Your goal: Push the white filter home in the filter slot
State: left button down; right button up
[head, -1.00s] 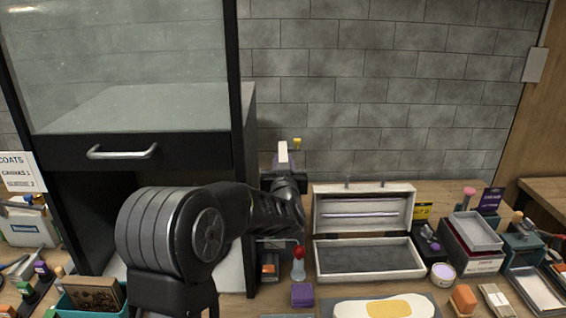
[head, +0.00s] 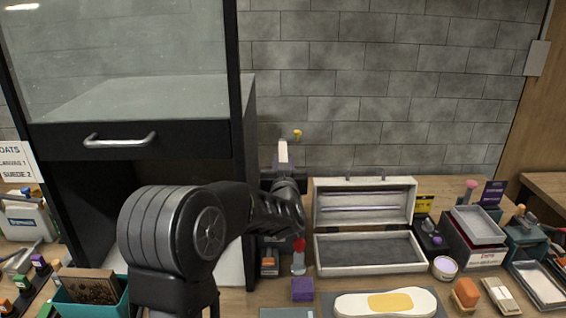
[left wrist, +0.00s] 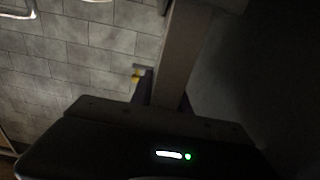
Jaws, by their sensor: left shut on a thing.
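My left gripper (head: 284,168) is at the right side of the black cabinet, in front of the brick wall. It is shut on a narrow pale piece, seen edge-on, which looks like the white filter (head: 283,152). In the left wrist view a pale grey-beige bar (left wrist: 178,60), probably the same piece, runs up from the dark gripper body (left wrist: 160,135). The fingertips are mostly hidden. I cannot make out the filter slot; the arm and the dark cabinet side hide that area. My right gripper is not in view.
The black cabinet (head: 247,150) stands close on the left. A small yellow knob (head: 298,133) shows beside the gripper. Below are a red-topped bottle (head: 299,262), a purple block (head: 302,289) and an open white case (head: 370,268). The right of the bench is crowded.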

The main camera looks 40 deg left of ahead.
pick_arm(q)
jog(key=shift+f+b, duration=1.05)
jog(key=shift+f, duration=0.25)
jog(key=c, duration=1.2)
grip_release()
jog(key=shift+o, duration=0.2)
jog(key=v, duration=0.7)
jog(key=shift+s+d+b, duration=0.3)
jog(key=shift+b, duration=0.1)
jog(key=shift+r, duration=0.1)
